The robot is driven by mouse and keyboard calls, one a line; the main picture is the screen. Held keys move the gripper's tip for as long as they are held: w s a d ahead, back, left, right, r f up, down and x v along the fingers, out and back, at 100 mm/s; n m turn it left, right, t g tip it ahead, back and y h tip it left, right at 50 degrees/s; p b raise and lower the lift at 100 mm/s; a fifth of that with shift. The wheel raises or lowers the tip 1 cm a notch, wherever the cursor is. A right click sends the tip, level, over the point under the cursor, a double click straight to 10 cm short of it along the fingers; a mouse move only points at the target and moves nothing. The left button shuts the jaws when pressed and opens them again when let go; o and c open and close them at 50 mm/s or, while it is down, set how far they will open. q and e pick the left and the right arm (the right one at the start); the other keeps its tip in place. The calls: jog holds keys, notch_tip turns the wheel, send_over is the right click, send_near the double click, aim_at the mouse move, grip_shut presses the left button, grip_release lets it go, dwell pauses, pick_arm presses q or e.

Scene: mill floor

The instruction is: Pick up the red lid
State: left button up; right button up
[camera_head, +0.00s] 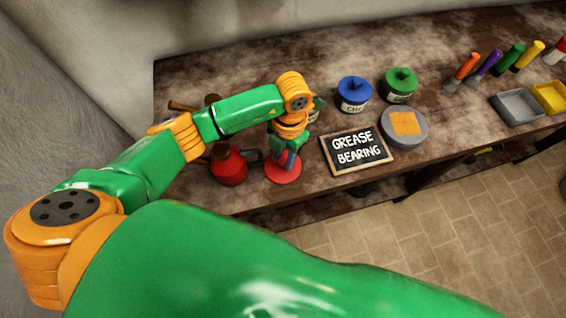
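The red lid (283,170) is a flat red disc near the front edge of the wooden bench. My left gripper (288,162) points down directly over it, with the fingertips at the middle of the lid. The fingers and wrist hide part of the lid. I cannot tell whether the fingers are apart or closed on its middle, or whether the lid rests on the bench. My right gripper is not in view.
A red can (228,167) stands left of the lid. A "GREASE BEARING" sign (356,150) lies to the right. Beyond are a blue-lidded jar (354,93), a green-lidded jar (399,84), a grey round dish (388,135), several coloured-handled tools and a grey tray (518,106).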

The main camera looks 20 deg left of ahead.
pick_arm(q)
grip_shut()
jog(key=shift+w, duration=0.1)
